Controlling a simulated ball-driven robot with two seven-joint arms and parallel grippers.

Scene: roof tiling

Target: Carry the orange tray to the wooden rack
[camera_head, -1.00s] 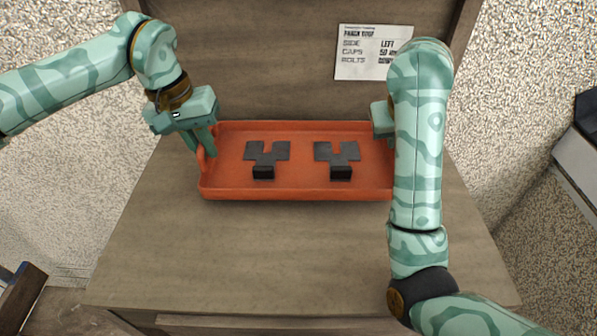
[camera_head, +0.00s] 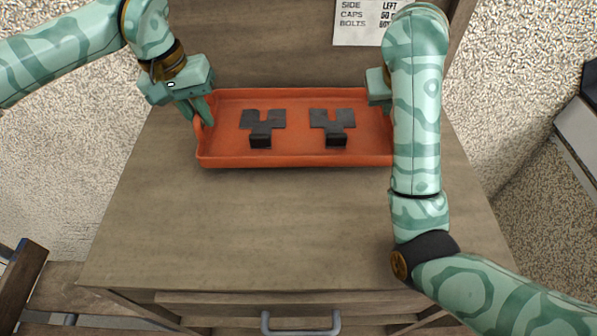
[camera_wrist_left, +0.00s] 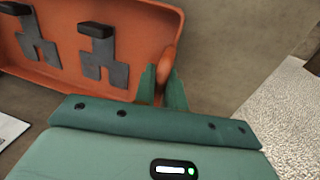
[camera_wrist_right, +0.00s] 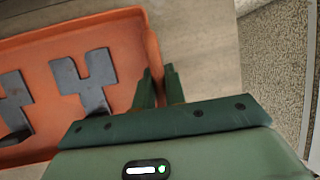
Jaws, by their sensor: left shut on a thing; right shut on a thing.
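The orange tray (camera_head: 290,160) is level at the back of the wooden bench top; I cannot tell whether it touches the top. Two dark grey notched plates with black blocks, the left one (camera_head: 262,120) and the right one (camera_head: 332,119), lie in it. My left gripper (camera_head: 205,115) is shut on the tray's left end handle, clearly seen in the left wrist view (camera_wrist_left: 164,85). My right gripper (camera_head: 385,98) is shut on the right end handle, partly hidden by my right arm; the right wrist view (camera_wrist_right: 158,85) shows its fingers around the rim.
The bench top (camera_head: 270,230) is bare in front of the tray. A drawer handle (camera_head: 300,325) is on its front. A paper notice (camera_head: 368,20) hangs on the back panel.

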